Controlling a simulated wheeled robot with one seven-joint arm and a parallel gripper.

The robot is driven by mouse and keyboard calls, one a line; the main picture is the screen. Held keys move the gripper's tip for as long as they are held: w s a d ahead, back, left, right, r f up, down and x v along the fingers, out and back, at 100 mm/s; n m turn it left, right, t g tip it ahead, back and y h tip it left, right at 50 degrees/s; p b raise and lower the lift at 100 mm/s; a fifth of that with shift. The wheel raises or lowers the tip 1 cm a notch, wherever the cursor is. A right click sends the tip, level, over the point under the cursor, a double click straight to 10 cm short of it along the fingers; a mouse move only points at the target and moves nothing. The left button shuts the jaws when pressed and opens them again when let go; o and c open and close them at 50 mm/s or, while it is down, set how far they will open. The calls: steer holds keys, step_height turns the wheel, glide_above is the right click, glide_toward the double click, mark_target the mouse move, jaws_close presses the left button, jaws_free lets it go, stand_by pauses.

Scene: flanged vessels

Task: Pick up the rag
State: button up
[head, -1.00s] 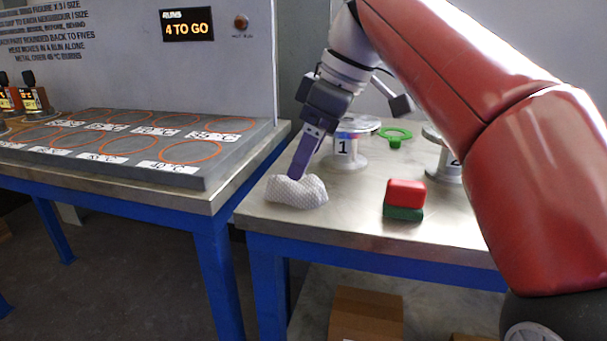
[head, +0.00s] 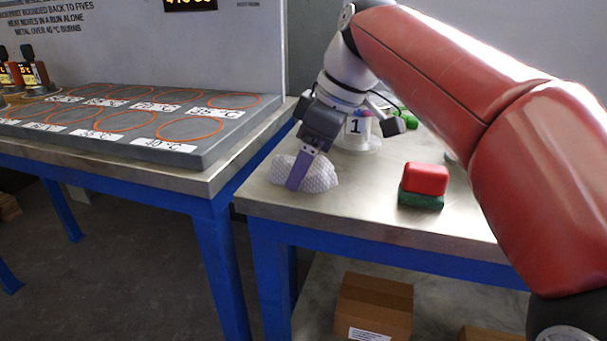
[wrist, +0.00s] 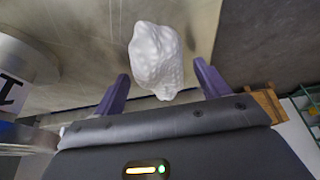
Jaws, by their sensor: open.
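The rag (head: 318,176) is a crumpled white, dimpled cloth lying on the metal table near its left front corner. My gripper (head: 294,186) is at the rag, with one purple finger in front of it in the head view. In the wrist view the rag (wrist: 156,58) lies ahead of and between the two spread purple fingers of my gripper (wrist: 160,88). There is a gap on each side, and neither finger visibly presses on the cloth. The far finger is hidden in the head view.
A white flanged vessel marked 1 (head: 357,135) stands just behind my gripper. A red block (head: 425,178) on a green block (head: 420,201) sits to the right. The table's front edge is close to the rag. A grey slab with orange rings (head: 190,150) lies on the left bench.

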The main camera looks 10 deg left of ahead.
steer(key=shift+c, duration=0.2)
steer(key=c, duration=1)
step_height(320, 180, up, 10)
steer(key=shift+r+p, duration=0.1)
steer(key=shift+p, duration=0.75)
steer(key=o, duration=0.3)
steer(key=shift+c, duration=1)
steer(key=shift+f, duration=0.2)
